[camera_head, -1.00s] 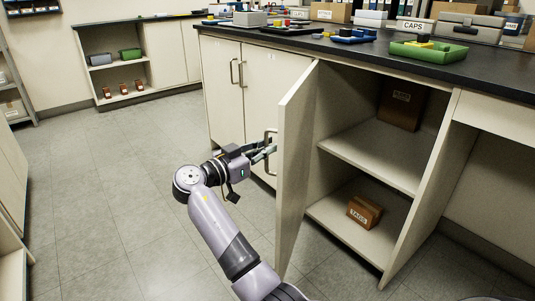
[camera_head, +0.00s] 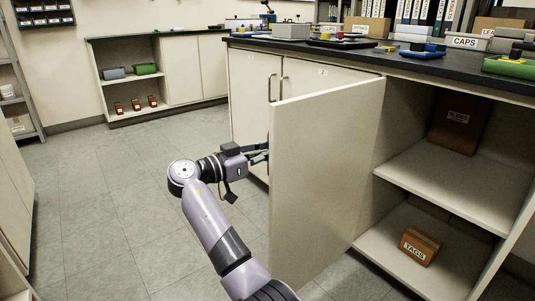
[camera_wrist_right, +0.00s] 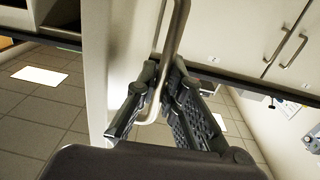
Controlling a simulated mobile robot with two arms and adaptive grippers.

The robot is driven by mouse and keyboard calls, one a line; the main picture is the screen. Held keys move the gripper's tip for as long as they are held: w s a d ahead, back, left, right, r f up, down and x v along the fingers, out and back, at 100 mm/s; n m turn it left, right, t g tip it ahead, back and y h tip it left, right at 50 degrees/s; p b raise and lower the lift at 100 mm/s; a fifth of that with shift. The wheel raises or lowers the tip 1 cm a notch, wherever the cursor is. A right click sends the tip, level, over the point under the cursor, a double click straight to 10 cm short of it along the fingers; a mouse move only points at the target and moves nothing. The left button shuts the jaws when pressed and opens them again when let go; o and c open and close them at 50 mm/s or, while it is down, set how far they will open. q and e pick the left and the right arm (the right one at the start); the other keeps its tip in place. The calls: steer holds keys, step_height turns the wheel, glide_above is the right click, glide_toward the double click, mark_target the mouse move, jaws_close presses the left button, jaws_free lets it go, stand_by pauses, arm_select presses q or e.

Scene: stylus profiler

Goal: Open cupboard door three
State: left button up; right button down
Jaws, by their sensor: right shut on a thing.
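In the right wrist view the gripper (camera_wrist_right: 166,85) is shut on the metal bar handle (camera_wrist_right: 174,45) of the door (camera_wrist_right: 108,70). The open compartment shows a shelf (camera_head: 455,185) with a brown box (camera_head: 459,120) above and a smaller box marked TAGS (camera_head: 419,247) below. My left gripper is out of view.
Two closed doors (camera_head: 253,105) with bar handles are left of the open door. The black countertop (camera_head: 400,66) carries trays, bins and binders. A low cabinet (camera_head: 185,75) stands at the back left. Grey tiled floor (camera_head: 110,190) is clear to the left.

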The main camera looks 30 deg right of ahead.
stand_by(0.3)
steer(key=c, duration=2.1)
jaws_free()
steer(key=shift+d, duration=0.1)
steer(key=shift+o, duration=0.7)
steer(key=a, duration=1.2)
steer(key=shift+s, duration=0.2)
